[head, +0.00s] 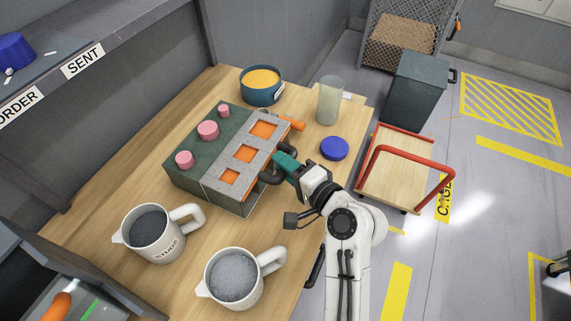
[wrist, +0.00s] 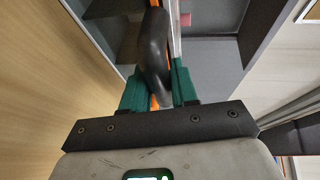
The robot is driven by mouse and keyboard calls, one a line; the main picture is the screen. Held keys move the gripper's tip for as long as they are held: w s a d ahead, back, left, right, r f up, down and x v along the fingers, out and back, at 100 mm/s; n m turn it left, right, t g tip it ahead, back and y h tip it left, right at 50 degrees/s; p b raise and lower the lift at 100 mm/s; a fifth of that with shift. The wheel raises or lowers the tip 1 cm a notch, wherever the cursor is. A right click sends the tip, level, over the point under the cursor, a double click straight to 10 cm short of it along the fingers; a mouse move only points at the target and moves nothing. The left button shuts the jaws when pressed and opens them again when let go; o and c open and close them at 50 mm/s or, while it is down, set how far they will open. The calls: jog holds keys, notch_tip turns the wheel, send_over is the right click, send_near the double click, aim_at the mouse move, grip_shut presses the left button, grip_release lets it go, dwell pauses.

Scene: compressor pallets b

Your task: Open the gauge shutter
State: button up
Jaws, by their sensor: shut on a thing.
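The gauge shutter is a grey slotted plate (head: 235,163) on a dark green block (head: 185,147). A black loop handle (head: 270,178) stands on the block's side facing my arm. My gripper (head: 281,165) is shut on this handle at the near-right side. In the wrist view, the teal fingers of my gripper (wrist: 159,88) lie on either side of the black handle (wrist: 153,50), with an orange strip behind it. Part of the handle is hidden by the fingers.
Pink knobs (head: 208,130) stand on the block. Two mugs (head: 155,232) (head: 233,277) stand at the table's front. A blue bowl (head: 261,86), a clear cup (head: 329,100) and a blue lid (head: 334,148) are behind and right. A red-railed cart (head: 400,172) is beyond the table's right edge.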

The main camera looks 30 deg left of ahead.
grip_shut()
jog(key=d, duration=0.7)
jog(key=shift+w+d+p, duration=0.25)
jog(key=shift+p, duration=0.05)
jog(key=o, duration=0.6)
grip_release()
jog(key=b+v, duration=0.1)
jog(key=v, duration=0.9)
jog(key=shift+s+d, duration=0.15)
jog(key=shift+d, duration=0.15)
jog(key=shift+d, duration=0.1)
